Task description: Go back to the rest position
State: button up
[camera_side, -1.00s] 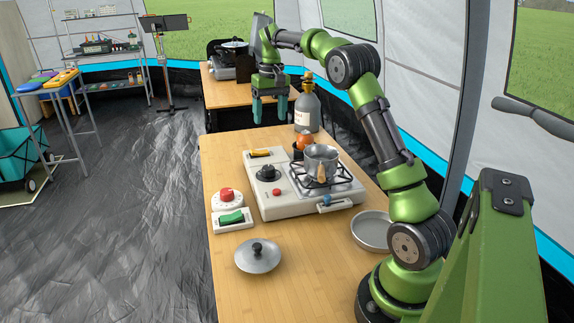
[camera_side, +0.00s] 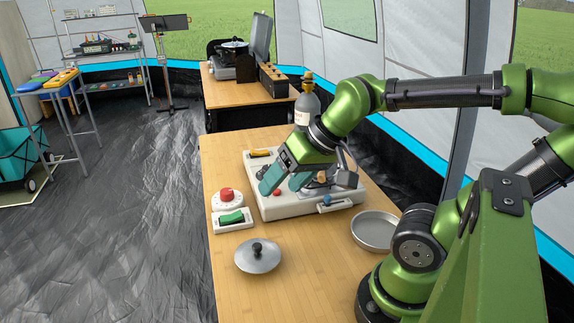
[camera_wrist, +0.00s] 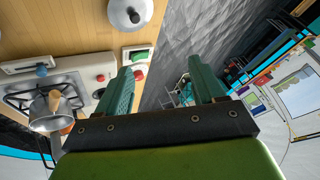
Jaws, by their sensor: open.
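My gripper (camera_side: 284,186) is open and empty, tilted in the air over the stove in the side view. Its two teal fingers stand apart in the wrist view (camera_wrist: 165,75), with nothing between them. The white camp stove (camera_side: 285,208) is partly covered by my gripper in the side view. The small metal pot (camera_wrist: 46,112) with a wooden handle shows on the burner grate in the wrist view; my gripper mostly hides it in the side view.
A metal lid (camera_side: 258,258) lies at the front of the table (camera_side: 222,280). A red-button device (camera_side: 226,200) and a green switch (camera_side: 232,218) sit left of the stove. A round metal pan (camera_side: 374,230) is at right. A gas bottle (camera_side: 307,108) stands behind.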

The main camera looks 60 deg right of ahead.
jog(key=shift+s+a+r+n+t, duration=0.3)
jog(key=shift+s+a+r+n, duration=0.15)
jog(key=shift+a+r, duration=0.2)
